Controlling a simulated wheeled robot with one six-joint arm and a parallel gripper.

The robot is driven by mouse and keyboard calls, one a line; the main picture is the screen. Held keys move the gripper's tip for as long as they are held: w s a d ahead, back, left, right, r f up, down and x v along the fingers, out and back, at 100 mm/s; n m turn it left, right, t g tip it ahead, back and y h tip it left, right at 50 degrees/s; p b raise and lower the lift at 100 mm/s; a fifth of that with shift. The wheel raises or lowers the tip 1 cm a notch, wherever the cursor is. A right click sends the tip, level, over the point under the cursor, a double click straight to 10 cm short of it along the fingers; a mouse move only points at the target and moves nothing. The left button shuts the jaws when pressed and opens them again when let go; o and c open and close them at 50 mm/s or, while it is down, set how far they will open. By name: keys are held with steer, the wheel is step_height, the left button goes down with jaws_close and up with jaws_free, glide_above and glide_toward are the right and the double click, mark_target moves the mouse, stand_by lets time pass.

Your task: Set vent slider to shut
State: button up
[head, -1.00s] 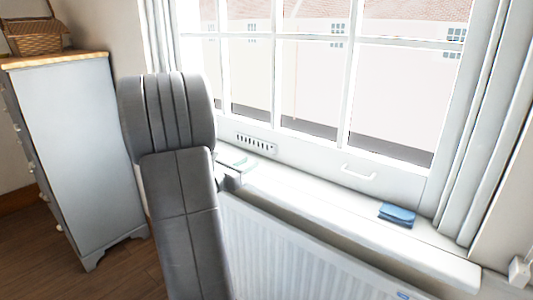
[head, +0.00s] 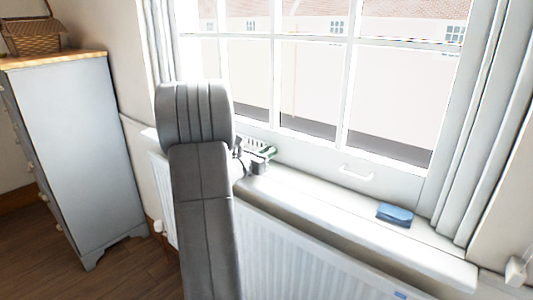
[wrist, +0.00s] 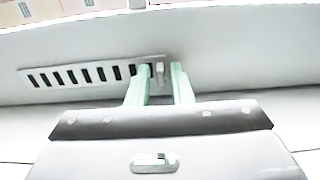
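The vent (wrist: 82,75) is a pale strip with a row of dark open slots, set in the window frame's bottom rail. Its small light slider tab (wrist: 158,70) is at the right end of the slots in the wrist view. My gripper (wrist: 160,72) has two pale green fingers, open, one on each side of the tab. I cannot tell whether either finger touches it. In the head view my gripper (head: 264,153) is at the window's bottom rail, and with my arm it hides most of the vent.
The window sill (head: 310,200) runs below, with a blue folded item (head: 395,215) at its right. A white window handle (head: 355,173) is right of my gripper. A radiator (head: 290,250) stands under the sill; a grey chest of drawers (head: 75,140) is at left.

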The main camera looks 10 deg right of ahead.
jaws_close()
steer(key=shift+w+a+f+b, duration=0.1)
steer(key=shift+w+a+b, duration=0.85)
steer(key=shift+w, duration=0.2)
steer(key=shift+o, duration=1.6)
jaws_free()
steer(key=v, duration=1.4)
